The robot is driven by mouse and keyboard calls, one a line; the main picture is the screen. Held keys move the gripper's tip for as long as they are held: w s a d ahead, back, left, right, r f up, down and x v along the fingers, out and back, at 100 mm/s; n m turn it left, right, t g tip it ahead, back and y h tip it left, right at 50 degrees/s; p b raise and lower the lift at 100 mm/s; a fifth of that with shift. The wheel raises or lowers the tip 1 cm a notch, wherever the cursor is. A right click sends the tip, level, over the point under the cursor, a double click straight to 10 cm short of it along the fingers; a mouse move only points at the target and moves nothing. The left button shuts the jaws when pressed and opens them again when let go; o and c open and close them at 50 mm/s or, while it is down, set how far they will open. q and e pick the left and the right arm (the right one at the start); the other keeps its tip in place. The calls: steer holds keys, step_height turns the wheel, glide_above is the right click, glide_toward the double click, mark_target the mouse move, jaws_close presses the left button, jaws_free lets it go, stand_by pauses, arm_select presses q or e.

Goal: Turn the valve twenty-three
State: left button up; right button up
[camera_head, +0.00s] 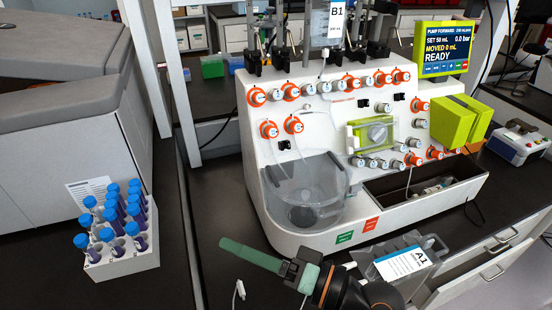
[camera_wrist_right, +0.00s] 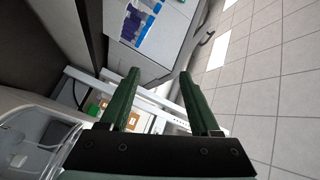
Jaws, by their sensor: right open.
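The white cell processor (camera_head: 262,150) stands on the dark bench. Its front panel carries several round valve knobs. A row of orange-based and grey knobs (camera_head: 290,91) runs along the top, two orange knobs (camera_head: 269,129) sit below at left, and more knobs (camera_head: 373,163) are at lower right. The knob numbers are too small to read, so I cannot tell which is twenty-three. My right gripper (camera_head: 262,262), with green fingers, is in front of and below the processor, apart from the knobs. In the right wrist view it is open and empty (camera_wrist_right: 159,74). My left gripper is out of view.
A rack of blue-capped tubes (camera_head: 120,262) stands at left. A clear bowl (camera_head: 312,185) is on the processor's front. A bag labelled A1 (camera_head: 402,263) is at lower right, near my right arm. A screen (camera_head: 445,48) reads READY. A loose cable end (camera_head: 240,289) lies near the gripper.

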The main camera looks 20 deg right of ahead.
mark_target(273, 134)
steer(key=w+d+r+m+t+h, duration=0.55)
steer(key=d+r+m+t, duration=0.4)
steer(key=m, duration=0.85)
steer(key=w+d+f+m+g+h, duration=0.4)
steer(key=w+f+m+h, duration=0.35)
steer(key=m, duration=0.75)
steer(key=w, duration=0.6)
steer(key=w+p, duration=0.1)
steer(key=w, duration=0.5)
steer(key=shift+a+r, duration=0.15)
steer(key=shift+r, duration=0.05)
jaws_close()
